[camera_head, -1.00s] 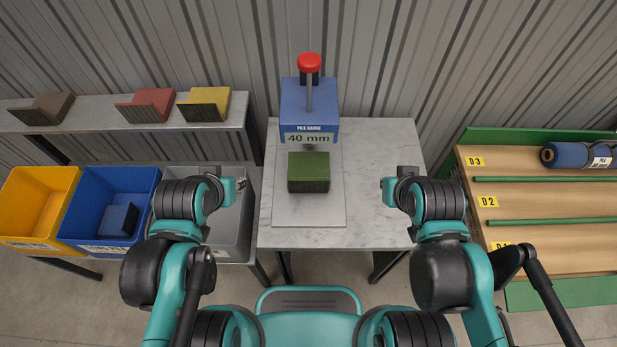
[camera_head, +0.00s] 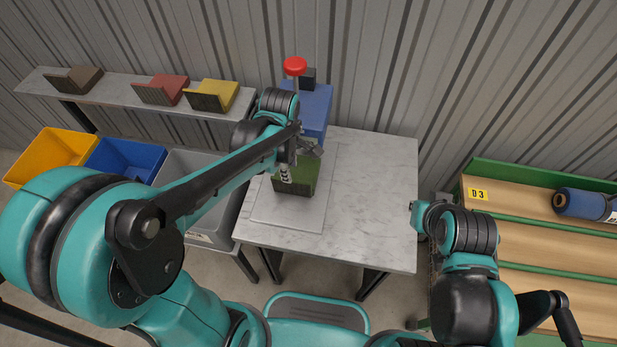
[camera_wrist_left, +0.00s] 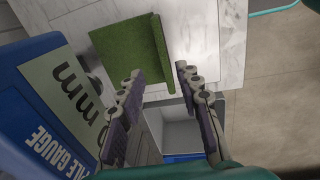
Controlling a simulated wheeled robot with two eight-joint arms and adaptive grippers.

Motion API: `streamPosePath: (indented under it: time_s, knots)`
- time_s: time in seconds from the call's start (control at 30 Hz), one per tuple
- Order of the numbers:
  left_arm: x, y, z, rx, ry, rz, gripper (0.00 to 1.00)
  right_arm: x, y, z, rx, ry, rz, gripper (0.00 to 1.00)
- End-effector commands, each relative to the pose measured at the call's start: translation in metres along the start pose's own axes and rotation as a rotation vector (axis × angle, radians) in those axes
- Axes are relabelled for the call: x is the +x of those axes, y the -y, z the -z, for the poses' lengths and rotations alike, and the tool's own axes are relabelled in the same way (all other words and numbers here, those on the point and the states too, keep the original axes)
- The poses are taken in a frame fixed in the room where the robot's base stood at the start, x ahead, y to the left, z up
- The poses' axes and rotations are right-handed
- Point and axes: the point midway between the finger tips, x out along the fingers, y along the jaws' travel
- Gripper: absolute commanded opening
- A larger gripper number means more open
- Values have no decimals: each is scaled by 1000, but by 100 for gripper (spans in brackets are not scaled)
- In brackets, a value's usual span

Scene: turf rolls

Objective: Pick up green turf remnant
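In the left wrist view the remnant (camera_wrist_left: 128,48) lies beyond the fingertips. The left fingers (camera_wrist_left: 158,72) are apart with nothing between them; whether they touch the remnant, I cannot tell. My right gripper (camera_head: 415,217) is right of the table, and its fingers are too small to read.
The grey table (camera_head: 375,190) is clear on its right side. Yellow (camera_head: 45,160), blue (camera_head: 130,155) and grey (camera_head: 190,170) bins stand left, below a shelf (camera_head: 125,95) with coloured holders. A rack (camera_head: 530,235) with a blue roll (camera_head: 585,204) stands right.

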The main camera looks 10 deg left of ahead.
Motion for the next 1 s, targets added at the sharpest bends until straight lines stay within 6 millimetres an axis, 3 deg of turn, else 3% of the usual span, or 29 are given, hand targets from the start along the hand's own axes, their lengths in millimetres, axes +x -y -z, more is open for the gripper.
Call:
streamPosePath:
  time_s: [0.37, 0.63, 0.9, 1.0]
  knots:
    - [38, 2, -1, -32, -1, 10, 34, 13, 0, -9, 0, 0, 0, 0]
    - [78, 6, -2, -32, -1, 9, 34, 30, 0, -22, 0, 0, 0, 0]
    - [81, 6, -2, -31, -1, 9, 34, 30, 0, -21, 0, 0, 0, 0]
    - [80, 6, -2, -31, -1, 9, 8, 30, 0, -21, 0, 0, 0, 0]
